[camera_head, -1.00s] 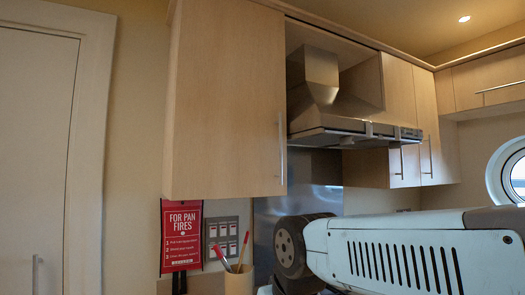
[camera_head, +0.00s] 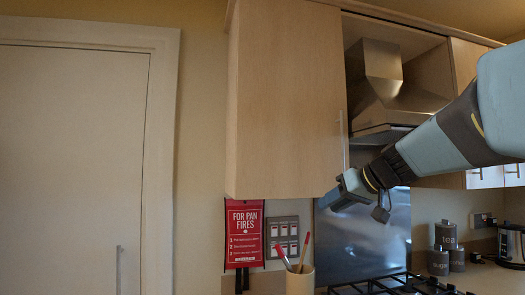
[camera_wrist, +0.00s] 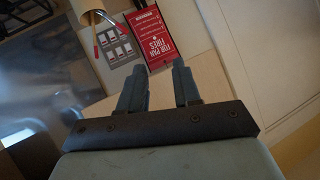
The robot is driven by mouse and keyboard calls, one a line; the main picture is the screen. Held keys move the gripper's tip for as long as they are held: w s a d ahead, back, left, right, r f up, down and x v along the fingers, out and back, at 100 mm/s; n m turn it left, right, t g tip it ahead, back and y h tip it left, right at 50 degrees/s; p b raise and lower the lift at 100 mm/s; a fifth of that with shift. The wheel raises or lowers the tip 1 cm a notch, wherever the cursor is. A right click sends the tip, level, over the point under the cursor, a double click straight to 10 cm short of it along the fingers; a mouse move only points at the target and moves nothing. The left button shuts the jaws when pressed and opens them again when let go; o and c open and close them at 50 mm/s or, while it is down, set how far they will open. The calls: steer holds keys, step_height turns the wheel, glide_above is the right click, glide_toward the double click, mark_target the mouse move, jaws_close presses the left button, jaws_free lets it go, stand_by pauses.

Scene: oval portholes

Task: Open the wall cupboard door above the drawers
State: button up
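The wall cupboard door (camera_head: 288,100) is pale wood and looks shut, in the middle of the head view. Its vertical bar handle (camera_head: 343,140) runs along the lower right edge. My gripper (camera_head: 332,202) is at the door's lower right corner, just below the handle, and overlaps that corner in the picture. I cannot tell whether it touches the door. In the wrist view my gripper (camera_wrist: 158,85) has two dark fingers spread apart with nothing between them. The handle is not clear there, and the drawers are not in view.
A red pan-fire sign (camera_head: 244,233), a switch panel (camera_head: 283,236) and a utensil pot (camera_head: 300,280) are below the cupboard. A steel hood (camera_head: 385,90) and hob (camera_head: 390,287) are to the right. A white door (camera_head: 75,170) is at the left.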

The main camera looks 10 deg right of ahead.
steer(key=w+d+r+t, duration=0.3)
steer(key=w+d+r, duration=0.1)
steer(key=d+r, duration=0.4)
steer(key=n+t+h, duration=0.1)
steer(key=t, duration=0.3)
glide_toward(343, 148)
steer(key=x, duration=1)
steer(key=shift+w+d, duration=0.15)
steer(key=shift+w, duration=0.15)
steer(key=shift+c, duration=0.2)
jaws_close()
steer(key=shift+d, duration=0.1)
